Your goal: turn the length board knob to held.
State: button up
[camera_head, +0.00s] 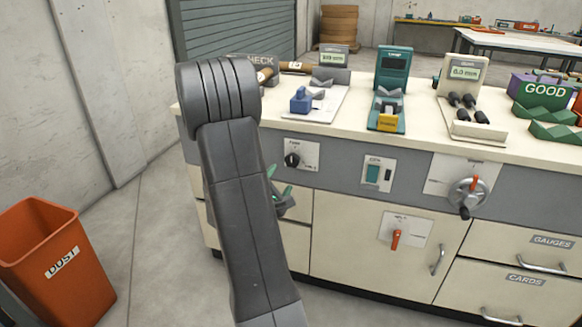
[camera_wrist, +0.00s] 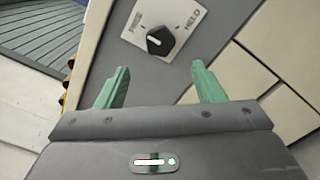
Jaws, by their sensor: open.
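The length board knob (camera_wrist: 160,41) is black, on a pale square plate (camera_wrist: 183,13) lettered FREE at the left and HELD at the right in the wrist view. Its white mark appears to lie on the FREE side. In the head view the knob (camera_head: 292,160) sits on the grey front band of the bench, left of the other controls. My gripper (camera_wrist: 160,72) is open and empty, its two green fingers spread below the knob in the wrist view and apart from it. In the head view my gripper (camera_head: 282,188) shows just below the plate, partly hidden by my arm.
Right of the knob are a green switch (camera_head: 373,173), a red lever (camera_head: 395,239) and a handwheel (camera_head: 467,193). Instruments stand on the bench top (camera_head: 345,129). An orange DUST bin (camera_head: 58,262) stands on the floor at the left.

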aim_at(291, 162)
jog(key=b+x, duration=0.1)
jog(key=x, duration=0.9)
jog(key=shift+f+b, duration=0.1)
jog(key=shift+b, duration=0.2)
jog(key=c, duration=1)
